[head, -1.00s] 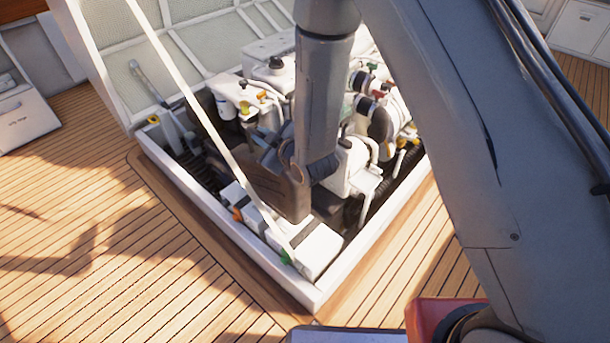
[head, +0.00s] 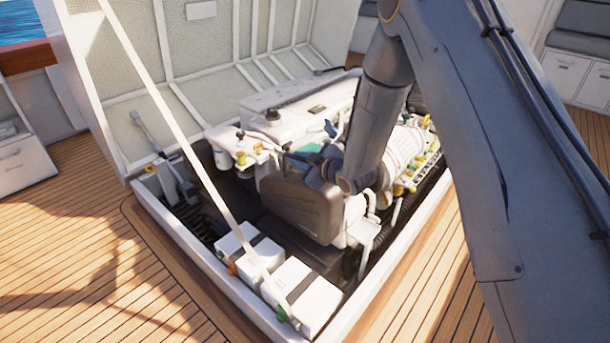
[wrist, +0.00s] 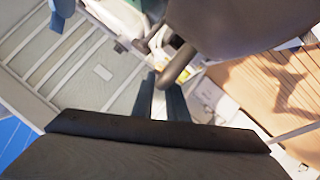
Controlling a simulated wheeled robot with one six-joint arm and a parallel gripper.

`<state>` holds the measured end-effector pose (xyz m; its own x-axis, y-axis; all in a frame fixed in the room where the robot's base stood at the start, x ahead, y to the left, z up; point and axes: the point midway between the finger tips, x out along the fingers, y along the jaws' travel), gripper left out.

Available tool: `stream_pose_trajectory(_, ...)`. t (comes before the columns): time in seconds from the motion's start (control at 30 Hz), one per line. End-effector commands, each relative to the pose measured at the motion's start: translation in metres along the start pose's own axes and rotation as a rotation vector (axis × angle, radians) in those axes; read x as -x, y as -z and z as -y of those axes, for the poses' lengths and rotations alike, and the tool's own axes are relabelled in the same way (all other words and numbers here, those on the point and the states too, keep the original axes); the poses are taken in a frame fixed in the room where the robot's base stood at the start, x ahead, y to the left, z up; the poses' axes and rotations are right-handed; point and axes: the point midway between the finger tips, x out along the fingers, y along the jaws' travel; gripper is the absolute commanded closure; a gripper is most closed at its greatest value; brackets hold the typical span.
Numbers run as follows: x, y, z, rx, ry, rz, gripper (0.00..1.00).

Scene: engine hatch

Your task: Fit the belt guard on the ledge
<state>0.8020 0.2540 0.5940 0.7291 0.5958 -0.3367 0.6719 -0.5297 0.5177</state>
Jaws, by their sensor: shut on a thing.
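The belt guard (head: 298,207) is a dark grey-brown cover with rounded corners. It hangs upright inside the open engine hatch, in front of the white engine (head: 300,105). My gripper (head: 328,172) is shut on it near its upper right edge. In the wrist view the guard (wrist: 240,25) fills the upper right, and a rounded bar on it reaches down to my fingertips (wrist: 165,82). A dark flat surface (head: 272,232) shows beside and below the guard; I cannot tell whether this is the ledge. The guard's far side and any contact beneath it are hidden.
Two white boxes with dark straps (head: 300,290) stand in the near corner of the hatch. A pale strut (head: 190,150) crosses diagonally left of the guard. The white hatch rim (head: 190,258) surrounds the bay. The teak deck (head: 75,265) at left is clear.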

Motion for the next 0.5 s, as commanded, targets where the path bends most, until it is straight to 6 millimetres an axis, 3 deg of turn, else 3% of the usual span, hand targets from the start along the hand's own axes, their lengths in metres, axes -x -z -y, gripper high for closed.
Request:
stream_pose_trajectory(0.3,-0.006,-0.011,-0.024,0.002,-0.003,-0.004,1.00)
stream_pose_trajectory(0.5,-0.011,-0.023,-0.013,0.000,-0.001,-0.003,1.00)
